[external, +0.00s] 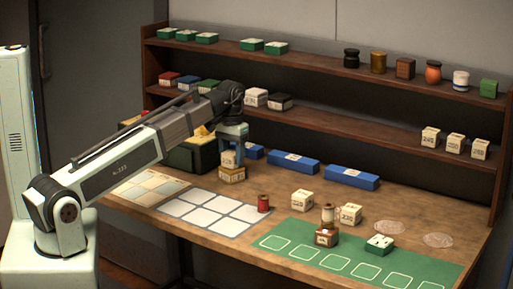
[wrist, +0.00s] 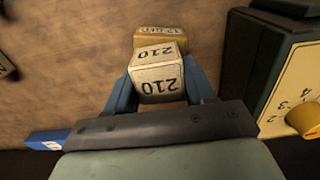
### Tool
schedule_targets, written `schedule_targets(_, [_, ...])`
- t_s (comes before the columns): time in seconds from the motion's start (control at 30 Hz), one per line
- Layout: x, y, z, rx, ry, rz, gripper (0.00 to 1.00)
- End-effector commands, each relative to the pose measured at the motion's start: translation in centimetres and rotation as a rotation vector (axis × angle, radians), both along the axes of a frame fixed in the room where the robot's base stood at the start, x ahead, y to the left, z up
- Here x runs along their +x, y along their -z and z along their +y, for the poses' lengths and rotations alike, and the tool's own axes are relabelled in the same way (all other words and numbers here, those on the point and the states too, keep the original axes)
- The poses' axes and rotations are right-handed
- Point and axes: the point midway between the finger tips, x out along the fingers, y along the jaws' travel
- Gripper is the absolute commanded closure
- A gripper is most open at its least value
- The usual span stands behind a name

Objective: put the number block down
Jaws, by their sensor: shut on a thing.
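My gripper (external: 231,148) is shut on a cream number block (external: 229,159) marked 210. In the wrist view the block (wrist: 158,78) sits between my two blue fingers, with 210 on its top and on one side. A yellowish block (external: 231,175) stands on the table directly below it in the external view. The yellowish block also shows just past the held block in the wrist view (wrist: 160,37); its label is partly hidden. The two blocks look stacked or nearly so; I cannot tell whether they touch.
Blue boxes (external: 293,163) lie along the back.

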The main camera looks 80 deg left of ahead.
Motion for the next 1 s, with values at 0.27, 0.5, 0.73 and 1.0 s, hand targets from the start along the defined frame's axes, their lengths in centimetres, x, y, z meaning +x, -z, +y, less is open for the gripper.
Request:
schedule_targets(0.27, [0.0, 0.3, 0.0, 0.000, 0.000, 0.000, 0.35])
schedule_targets(0.5, [0.0, 0.3, 0.0, 0.000, 0.000, 0.000, 0.21])
schedule_targets(0.73, [0.0, 0.0, 0.0, 0.000, 0.000, 0.000, 0.21])
schedule_targets(1.0, [0.1, -3.0, 0.1, 0.001, 0.000, -0.001, 0.21])
